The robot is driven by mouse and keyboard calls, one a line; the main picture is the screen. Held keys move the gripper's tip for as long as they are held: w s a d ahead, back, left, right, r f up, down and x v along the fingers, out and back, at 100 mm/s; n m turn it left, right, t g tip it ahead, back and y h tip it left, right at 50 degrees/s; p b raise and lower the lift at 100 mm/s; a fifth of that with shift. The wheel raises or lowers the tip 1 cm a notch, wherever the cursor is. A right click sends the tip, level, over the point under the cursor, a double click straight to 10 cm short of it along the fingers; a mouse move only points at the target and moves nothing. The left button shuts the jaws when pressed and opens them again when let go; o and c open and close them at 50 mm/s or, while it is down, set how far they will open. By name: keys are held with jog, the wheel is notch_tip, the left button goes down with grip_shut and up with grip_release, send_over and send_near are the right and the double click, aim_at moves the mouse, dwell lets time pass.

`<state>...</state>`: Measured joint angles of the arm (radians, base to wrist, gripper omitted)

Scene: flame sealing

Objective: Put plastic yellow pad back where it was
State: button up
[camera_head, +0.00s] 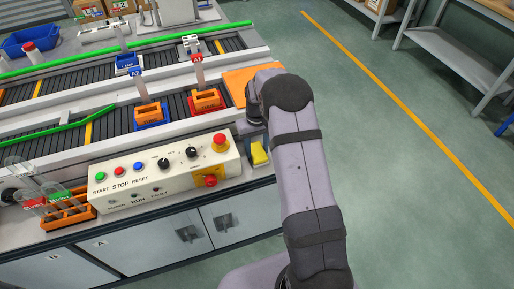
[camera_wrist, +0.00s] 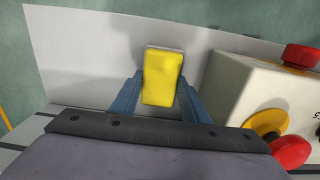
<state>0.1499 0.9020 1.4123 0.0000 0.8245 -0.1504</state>
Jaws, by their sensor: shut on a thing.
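The yellow pad (camera_wrist: 162,78) is a small yellow block with a pale edge at its far end. In the wrist view it lies between the two blue fingers of my gripper (camera_wrist: 158,95), which are shut on it. In the head view the yellow pad (camera_head: 259,154) is at the right end of the workbench, just right of the control panel. My arm hides most of my gripper there. The pad is over or on the light grey bench top (camera_wrist: 85,50); I cannot tell whether it touches the surface.
The control panel (camera_head: 165,170) with buttons and red knobs stands close to the left of the pad. An orange plate (camera_head: 238,85) lies behind it. A rack of tubes (camera_head: 68,212) stands at the left. Conveyors carry orange and blue holders. The bench edge is close at right.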

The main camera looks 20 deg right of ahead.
aim_at(257, 153)
jog(key=o, duration=1.2)
notch_tip(257, 153, up, 12)
jog(key=b, duration=0.2)
jog(key=shift+r, duration=0.15)
jog(key=s+a+f, duration=0.1)
jog(key=s+a, duration=0.2)
jog(key=s, duration=1.1)
jog(key=s+a+f, duration=0.1)
jog(key=s+a, duration=0.3)
jog(key=s, duration=0.9)
jog(key=shift+s+a+f, duration=0.25)
jog(key=shift+s+f, duration=0.1)
notch_tip(257, 153, up, 5)
jog(key=p, duration=0.5)
jog(key=shift+r, duration=0.2)
